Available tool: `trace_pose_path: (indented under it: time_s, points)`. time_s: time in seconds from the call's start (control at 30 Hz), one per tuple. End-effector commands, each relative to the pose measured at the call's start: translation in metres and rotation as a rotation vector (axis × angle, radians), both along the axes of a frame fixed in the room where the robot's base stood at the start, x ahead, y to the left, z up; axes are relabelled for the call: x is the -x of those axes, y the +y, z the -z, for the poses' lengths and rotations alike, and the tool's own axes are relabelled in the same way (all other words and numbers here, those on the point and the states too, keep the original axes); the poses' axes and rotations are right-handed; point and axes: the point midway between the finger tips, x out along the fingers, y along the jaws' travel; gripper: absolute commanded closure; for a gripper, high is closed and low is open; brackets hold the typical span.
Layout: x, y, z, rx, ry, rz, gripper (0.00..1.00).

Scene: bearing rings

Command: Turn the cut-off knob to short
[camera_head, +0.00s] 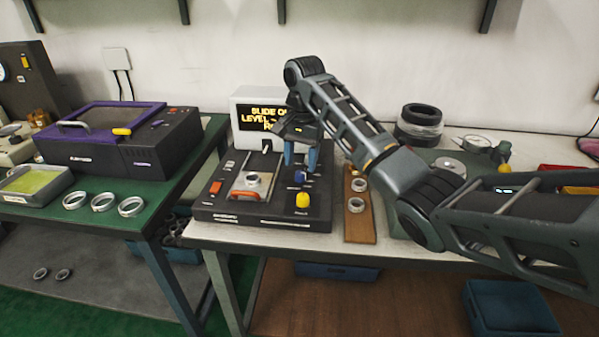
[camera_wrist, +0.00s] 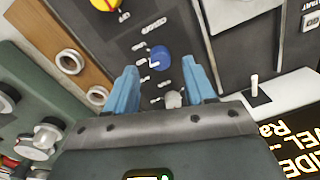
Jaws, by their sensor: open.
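A blue knob (camera_wrist: 160,58) sits on the dark front panel of the tester (camera_head: 250,217); it also shows in the head view (camera_head: 300,176). Small white labels (camera_wrist: 150,48) lie beside it, too blurred to read surely, so I cannot tell its setting or confirm that it is the cut-off knob. A yellow knob (camera_head: 302,200) is nearer the front edge and shows at the top of the wrist view (camera_wrist: 105,4). My gripper (camera_head: 301,163) is open and empty above the blue knob. In the wrist view its blue fingertips (camera_wrist: 159,68) are on either side of the knob, apparently apart from it.
A display (camera_head: 262,112) stands behind the tester. A ring (camera_head: 254,180) sits on the tester's slide with an orange handle (camera_head: 244,196). A wooden strip with rings (camera_head: 357,228) lies close on the right. A purple-lidded machine (camera_head: 100,120) stands on the left bench.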

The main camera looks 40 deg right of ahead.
Motion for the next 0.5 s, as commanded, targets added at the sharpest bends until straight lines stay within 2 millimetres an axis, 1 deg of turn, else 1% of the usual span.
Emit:
trace_pose_path:
  time_s: [0.03,0.2,0.33,0.5]
  points:
    - [0.0,0.0,0.008,0.0,-0.001,0.001,0.46]
    - [-0.001,0.0,0.024,0.0,0.0,0.0,0.46]
    - [-0.001,0.0,0.03,0.0,-0.003,0.0,0.46]
    - [-0.001,0.0,0.031,0.0,-0.002,0.0,0.46]
